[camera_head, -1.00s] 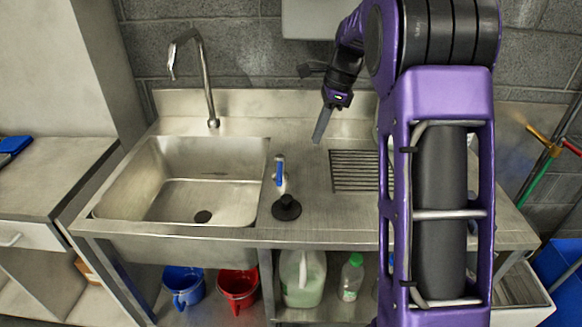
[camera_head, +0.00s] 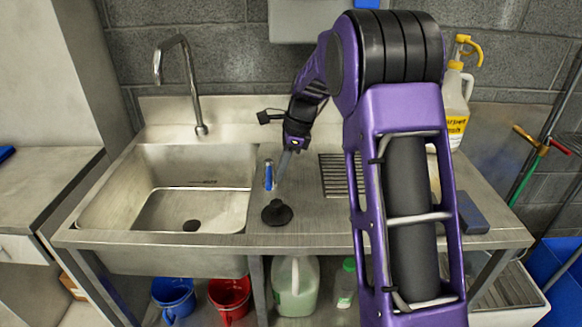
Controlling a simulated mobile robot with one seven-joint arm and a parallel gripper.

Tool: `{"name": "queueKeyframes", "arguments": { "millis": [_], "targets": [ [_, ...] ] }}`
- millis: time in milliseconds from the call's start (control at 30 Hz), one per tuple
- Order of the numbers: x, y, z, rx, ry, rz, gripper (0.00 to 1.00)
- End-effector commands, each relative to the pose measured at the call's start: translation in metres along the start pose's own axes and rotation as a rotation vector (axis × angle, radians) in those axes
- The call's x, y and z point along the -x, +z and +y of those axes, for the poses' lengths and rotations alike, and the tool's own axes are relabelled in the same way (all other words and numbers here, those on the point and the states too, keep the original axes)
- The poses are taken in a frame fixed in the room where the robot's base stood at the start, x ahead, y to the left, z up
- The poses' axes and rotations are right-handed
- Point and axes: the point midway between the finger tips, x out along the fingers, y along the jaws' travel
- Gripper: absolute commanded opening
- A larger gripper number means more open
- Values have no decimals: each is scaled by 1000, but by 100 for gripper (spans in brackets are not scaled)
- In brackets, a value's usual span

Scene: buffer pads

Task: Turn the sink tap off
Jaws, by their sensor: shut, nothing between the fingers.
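The curved metal tap spout (camera_head: 190,85) rises from the back right of the steel sink (camera_head: 150,222). I cannot make out water running from it. A small upright lever with a blue grip (camera_head: 268,175) stands on the counter just right of the basin. My gripper (camera_head: 281,177) is shut and empty, pointing down beside the lever on its right. The fingers are very close to the lever; I cannot tell whether they touch it.
A black round stopper-like object (camera_head: 277,213) sits in front of the lever. A ribbed drain area (camera_head: 335,175) lies to the right. A yellow-topped spray bottle (camera_head: 455,105) and a dark grey block (camera_head: 472,212) stand further right. Buckets (camera_head: 174,298) are below.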

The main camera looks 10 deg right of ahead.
Motion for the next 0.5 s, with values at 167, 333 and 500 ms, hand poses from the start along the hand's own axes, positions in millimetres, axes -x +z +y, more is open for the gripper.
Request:
{"name": "queueKeyframes", "arguments": {
  "millis": [167, 333, 500],
  "targets": [
    [-1, 2, 0, -1, 0, 0, 0],
    [-1, 2, 0, -1, 0, 0, 0],
    [-1, 11, 2, -42, -11, 0, 0]
  ]
}}
